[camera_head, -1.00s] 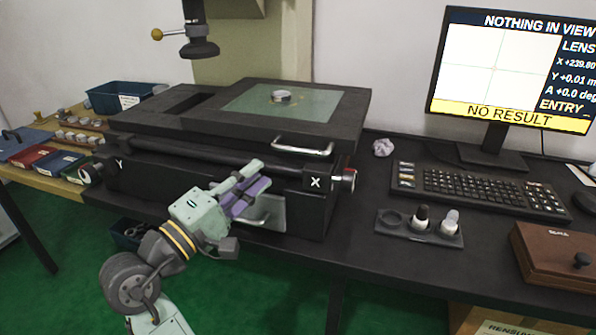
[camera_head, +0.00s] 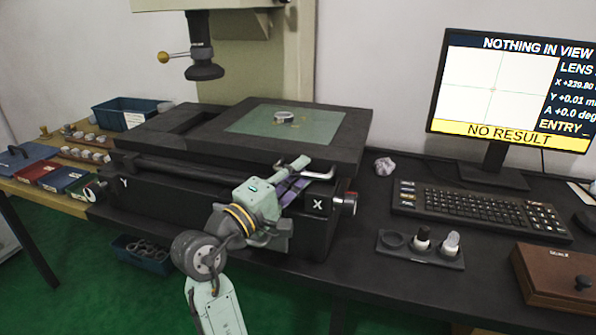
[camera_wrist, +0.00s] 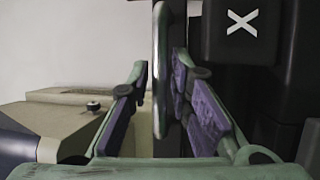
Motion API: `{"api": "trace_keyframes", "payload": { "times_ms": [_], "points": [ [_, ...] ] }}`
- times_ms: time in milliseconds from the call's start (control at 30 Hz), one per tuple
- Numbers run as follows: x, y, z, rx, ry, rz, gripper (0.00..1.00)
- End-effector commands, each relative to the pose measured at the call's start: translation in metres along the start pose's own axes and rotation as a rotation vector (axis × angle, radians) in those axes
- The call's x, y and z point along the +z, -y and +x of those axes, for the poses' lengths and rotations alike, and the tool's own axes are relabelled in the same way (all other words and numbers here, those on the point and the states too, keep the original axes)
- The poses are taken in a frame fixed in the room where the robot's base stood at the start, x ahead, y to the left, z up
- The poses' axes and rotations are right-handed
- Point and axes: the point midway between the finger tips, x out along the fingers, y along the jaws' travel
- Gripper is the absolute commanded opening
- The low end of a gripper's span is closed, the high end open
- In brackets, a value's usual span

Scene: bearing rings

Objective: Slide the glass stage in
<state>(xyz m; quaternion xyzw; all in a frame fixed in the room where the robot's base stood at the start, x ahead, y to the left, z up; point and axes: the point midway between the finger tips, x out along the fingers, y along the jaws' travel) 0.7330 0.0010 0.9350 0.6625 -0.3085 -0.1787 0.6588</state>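The glass stage (camera_head: 250,125) is a greenish pane in a dark sliding frame (camera_head: 345,150) on the measuring machine, set to the right of the column. A silver ring (camera_head: 284,117) lies on the glass. The frame's silver bar handle (camera_head: 320,174) is at the front, partly hidden by my gripper (camera_head: 305,171). In the wrist view my gripper (camera_wrist: 160,98) is open, and the handle (camera_wrist: 161,60) stands between its purple-padded fingers, nearer the right one. I cannot tell whether that finger touches it.
The lens head (camera_head: 204,65) hangs above the left of the machine. The X knob (camera_head: 347,204) is right of my gripper. A keyboard (camera_head: 480,210), a holder with small parts (camera_head: 420,250) and a wooden box (camera_head: 560,275) stand on the right. The monitor (camera_head: 510,90) reads "NO RESULT".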

Motion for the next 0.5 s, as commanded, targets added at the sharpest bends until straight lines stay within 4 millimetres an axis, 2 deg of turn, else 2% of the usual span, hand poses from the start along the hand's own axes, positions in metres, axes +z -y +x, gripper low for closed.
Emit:
{"api": "trace_keyframes", "payload": {
  "times_ms": [100, 400, 500],
  "points": [
    [0.0, 0.0001, -0.0001, 0.0, 0.0, 0.0, 0.19],
    [0.0, 0.0001, -0.0003, 0.0, 0.0, 0.0, 0.0],
    [0.0, 0.0001, -0.0004, 0.0, 0.0, 0.0, 0.0]
  ]
}}
